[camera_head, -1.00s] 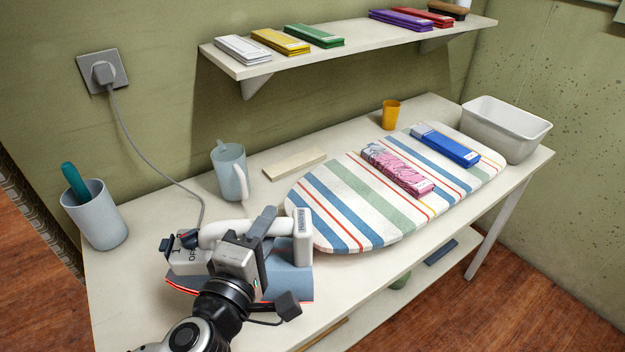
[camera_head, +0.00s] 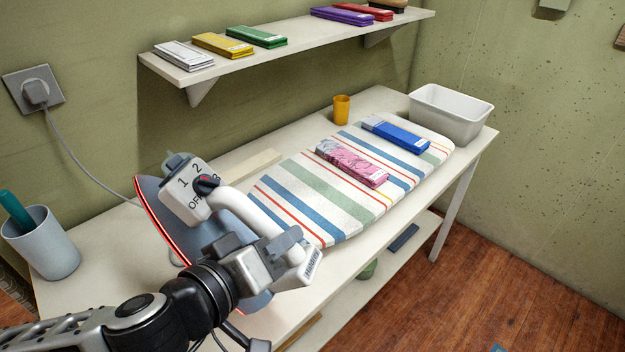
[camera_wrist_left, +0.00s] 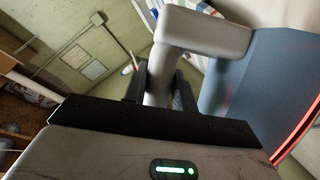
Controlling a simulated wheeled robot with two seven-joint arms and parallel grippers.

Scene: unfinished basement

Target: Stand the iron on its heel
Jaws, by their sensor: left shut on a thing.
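The iron (camera_head: 215,235) has a blue-grey body, a glowing red edge line, a white handle and a dial block marked OFF, 1, 2. It is tilted steeply, with the red-edged side facing left and the dial block at the top. My left gripper (camera_head: 268,255) is shut on the white handle near its lower end. In the left wrist view the handle (camera_wrist_left: 205,32) passes between the fingers, beside the blue body (camera_wrist_left: 258,75). I cannot tell whether the iron's lower end touches the table. My right gripper is not in view.
The striped ironing board (camera_head: 290,193) lies on the white table (camera_head: 85,245), bearing pink and blue packs. A cup (camera_head: 43,245) with a teal handle stands at left. The grey cord runs to the wall socket (camera_head: 34,92). A white bin (camera_head: 450,112) stands far right.

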